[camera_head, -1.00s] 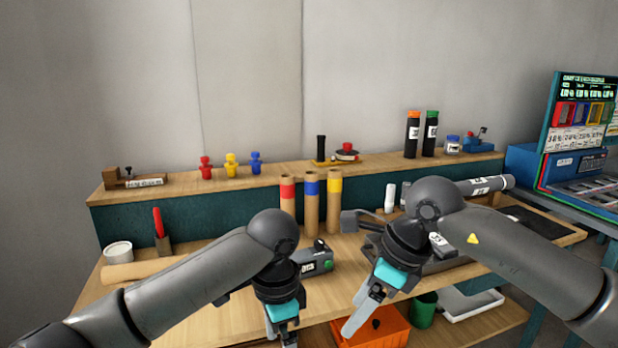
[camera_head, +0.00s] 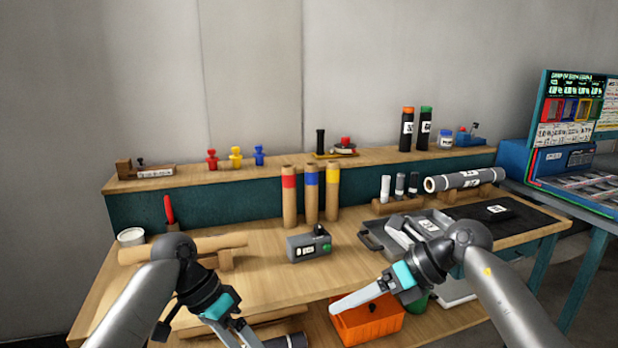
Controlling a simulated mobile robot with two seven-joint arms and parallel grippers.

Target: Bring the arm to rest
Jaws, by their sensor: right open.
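My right gripper (camera_head: 358,297) hangs over the front edge of the workbench (camera_head: 270,270), its pale fingers pointing left above an orange bin (camera_head: 372,322). It is open, and I see nothing between its fingers. My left gripper (camera_head: 240,338) is low at the bottom edge of the view, in front of the bench. Its fingertips are partly cut off, so I cannot tell how wide it is.
A grey tray (camera_head: 375,238) and a grey roll (camera_head: 465,180) are at right. A wooden roll (camera_head: 190,246) lies at left. The bench front centre is clear.

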